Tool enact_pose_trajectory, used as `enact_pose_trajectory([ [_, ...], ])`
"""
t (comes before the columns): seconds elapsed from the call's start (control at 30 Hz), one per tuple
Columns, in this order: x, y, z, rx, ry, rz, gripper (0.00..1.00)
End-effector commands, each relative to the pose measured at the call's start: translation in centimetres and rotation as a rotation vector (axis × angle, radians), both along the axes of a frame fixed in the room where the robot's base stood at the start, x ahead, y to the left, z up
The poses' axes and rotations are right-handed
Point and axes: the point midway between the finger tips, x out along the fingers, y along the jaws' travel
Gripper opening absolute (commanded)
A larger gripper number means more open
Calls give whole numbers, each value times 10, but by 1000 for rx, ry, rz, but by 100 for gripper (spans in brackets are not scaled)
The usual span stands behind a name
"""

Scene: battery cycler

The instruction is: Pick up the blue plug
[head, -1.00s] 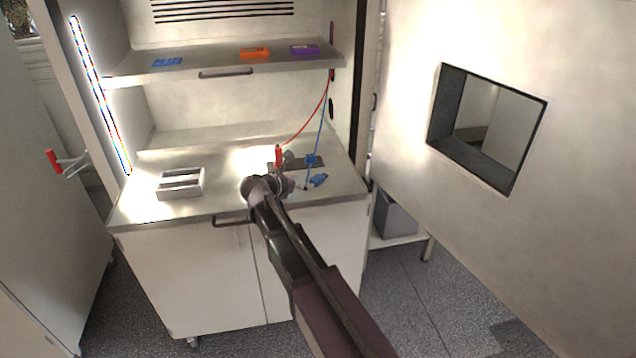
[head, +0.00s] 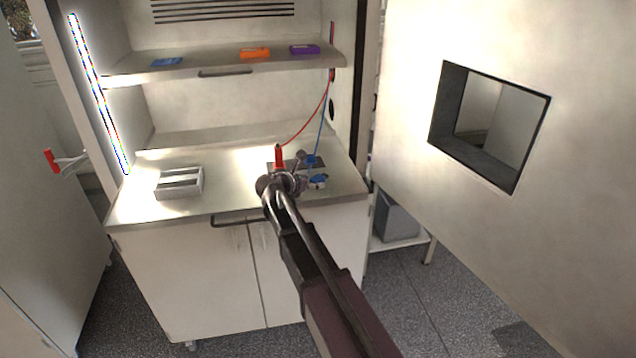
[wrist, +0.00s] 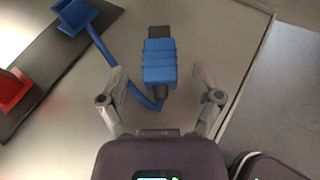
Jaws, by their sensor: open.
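The blue plug (wrist: 160,68) lies on the metal worktop, with a dark tip at its far end and its cable curling out to the left. My gripper (wrist: 161,78) is open, with one finger on each side of the plug and visible gaps between. In the head view the plug (head: 318,178) is at the right of the worktop, partly hidden, close to my gripper (head: 303,183). A blue holder (wrist: 74,17) on a dark strip is at the upper left of the wrist view, with the blue cable running by it.
A red piece (wrist: 12,90) stands on the dark strip (wrist: 48,65), left of the plug. A metal tray (head: 180,183) is on the left of the worktop (head: 230,195). The worktop edge runs close to the right of my gripper. An open door (head: 590,170) stands at right.

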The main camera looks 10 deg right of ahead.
Motion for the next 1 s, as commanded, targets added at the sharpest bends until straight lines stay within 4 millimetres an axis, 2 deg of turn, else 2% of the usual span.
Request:
enact_pose_trajectory([
  [0.43, 0, 0, 0, 0, 0, 0, 83],
  [0.47, 0, 0, 0, 0, 0, 0, 77],
  [0.7, 0, 0, 0, 0, 0, 0, 6],
  [0.73, 0, 0, 0, 0, 0, 0, 0],
  [1.0, 0, 0, 0, 0, 0, 0, 0],
])
